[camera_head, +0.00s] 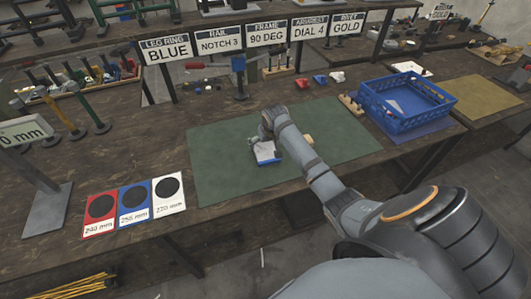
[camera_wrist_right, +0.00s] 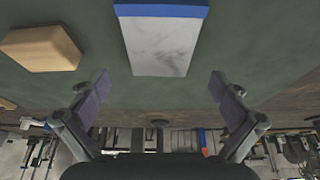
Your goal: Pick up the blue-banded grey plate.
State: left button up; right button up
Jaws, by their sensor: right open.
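The blue-banded grey plate (camera_head: 266,155) lies on the green mat (camera_head: 225,165) in the head view, partly hidden by my right gripper (camera_head: 264,137). In the right wrist view the plate (camera_wrist_right: 162,42) is pale grey with marbled marks, and its blue band runs along the top edge of the picture. My right gripper (camera_wrist_right: 159,84) is open, its two fingers apart on either side of the plate's near end. Nothing is between the fingertips; the plate lies just beyond them. My left gripper is not in view.
A tan block (camera_wrist_right: 42,48) lies on the mat left of the plate in the wrist view. A blue crate (camera_head: 408,116) stands right of the mat. Size cards (camera_head: 134,203) lie at the left front. Signs (camera_head: 220,43) stand behind. The mat's left part is clear.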

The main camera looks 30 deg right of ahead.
aim_at(265, 149)
jog(key=x, duration=0.4)
jog(key=shift+s+f+p, duration=0.15)
jog(key=shift+f+p, duration=0.05)
jog(key=shift+p, duration=0.15)
jog(key=shift+w+f, duration=0.25)
jog(key=shift+f, duration=0.15)
jog(key=shift+s, duration=0.1)
jog(key=c, duration=0.3)
jog(key=shift+r, duration=0.15)
jog(key=c, duration=1.3)
